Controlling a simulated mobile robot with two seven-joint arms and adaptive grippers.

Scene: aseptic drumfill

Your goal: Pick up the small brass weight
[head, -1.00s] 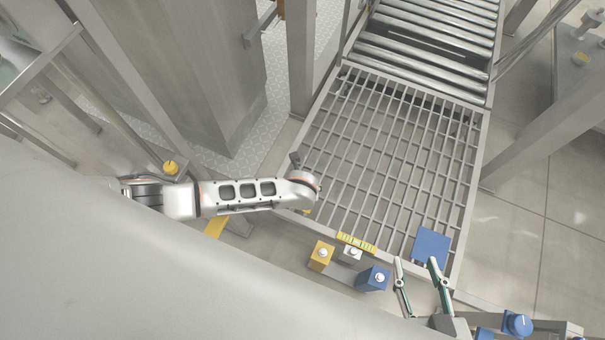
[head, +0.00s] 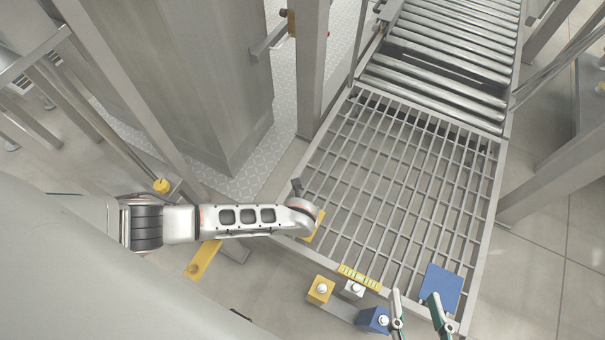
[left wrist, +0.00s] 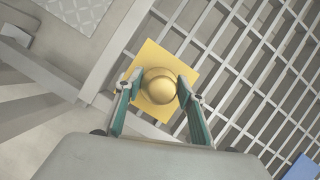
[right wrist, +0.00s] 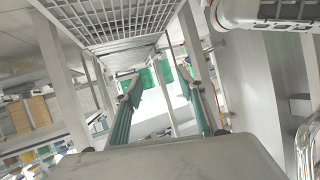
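The small brass weight (left wrist: 158,85), with a rounded golden top, is over a square yellow pad (left wrist: 186,62) in the left wrist view. My left gripper (left wrist: 160,88) has one finger on each side of it, and both fingertips appear to touch it. Whether the weight rests on the pad or is just above it I cannot tell. In the head view the left arm's end hides the weight, and only a strip of the yellow pad (head: 318,226) shows. My right gripper (head: 418,300) is open and empty near the front right; its spread fingers also show in the right wrist view (right wrist: 160,82).
A grated platform (head: 400,180) leads to a roller conveyor (head: 450,50). A blue pad (head: 441,287) lies at its near right corner. Yellow (head: 320,290) and blue (head: 374,320) button boxes stand at its front edge. A steel post (head: 310,70) rises beyond the left arm.

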